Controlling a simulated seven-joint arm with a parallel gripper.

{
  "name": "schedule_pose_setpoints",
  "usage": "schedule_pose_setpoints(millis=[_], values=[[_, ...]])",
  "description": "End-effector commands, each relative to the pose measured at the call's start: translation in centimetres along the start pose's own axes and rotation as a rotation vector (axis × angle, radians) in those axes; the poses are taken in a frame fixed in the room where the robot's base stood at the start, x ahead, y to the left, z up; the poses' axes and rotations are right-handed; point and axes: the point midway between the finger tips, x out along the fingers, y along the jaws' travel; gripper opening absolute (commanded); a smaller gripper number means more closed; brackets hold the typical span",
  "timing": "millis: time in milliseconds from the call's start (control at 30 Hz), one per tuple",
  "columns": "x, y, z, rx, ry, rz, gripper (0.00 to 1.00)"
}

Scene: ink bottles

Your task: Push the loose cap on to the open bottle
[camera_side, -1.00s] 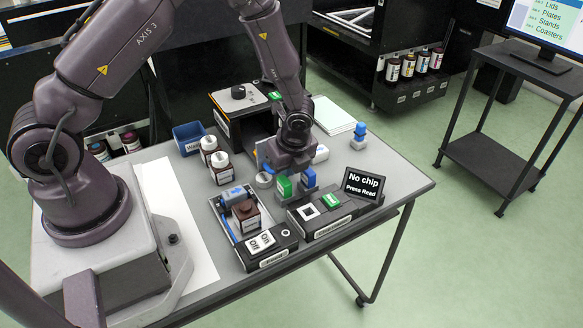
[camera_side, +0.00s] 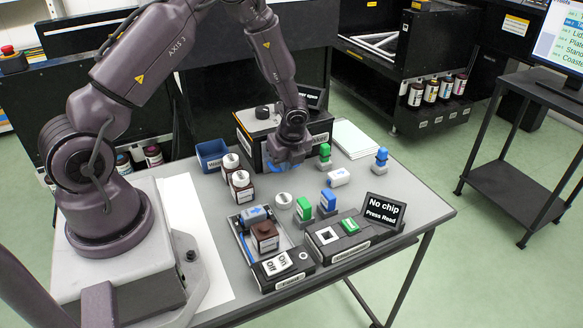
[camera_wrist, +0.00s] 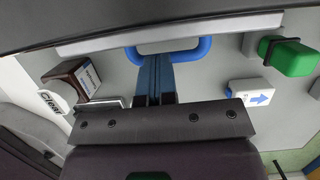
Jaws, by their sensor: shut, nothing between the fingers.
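The loose cap (camera_side: 284,200) is a white disc lying on the grey table. The dark brown bottle (camera_side: 265,236) stands upright without a white cap in a small tray beside a blue block. My gripper (camera_side: 287,166) is shut and empty, at the front of the black box, behind the cap and apart from it. In the wrist view, the blue fingers (camera_wrist: 153,78) point at a blue loop handle (camera_wrist: 183,53); whether they touch it I cannot tell. The cap is not visible in the wrist view.
Two white-capped bottles (camera_side: 242,186) stand left of my gripper. Green and blue upright pieces (camera_side: 304,208) stand right of the cap. A white block with a blue arrow (camera_wrist: 250,94) lies to the right. A sign (camera_side: 383,210) reads "No chip".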

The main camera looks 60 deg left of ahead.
Motion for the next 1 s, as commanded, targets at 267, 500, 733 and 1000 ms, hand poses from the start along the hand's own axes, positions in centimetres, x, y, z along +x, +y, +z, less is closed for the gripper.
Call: schedule_pose_setpoints(millis=[267, 500, 733, 1000], values=[[0.0, 0.1, -0.3, 0.002, 0.002, 0.004, 0.00], [-1.7, 0.0, -3.1, 0.007, 0.001, -0.001, 0.00], [-6.8, -0.1, -3.5, -0.002, 0.000, -0.005, 0.00], [-11.1, 0.0, -3.5, -0.002, -0.001, -0.002, 0.00]])
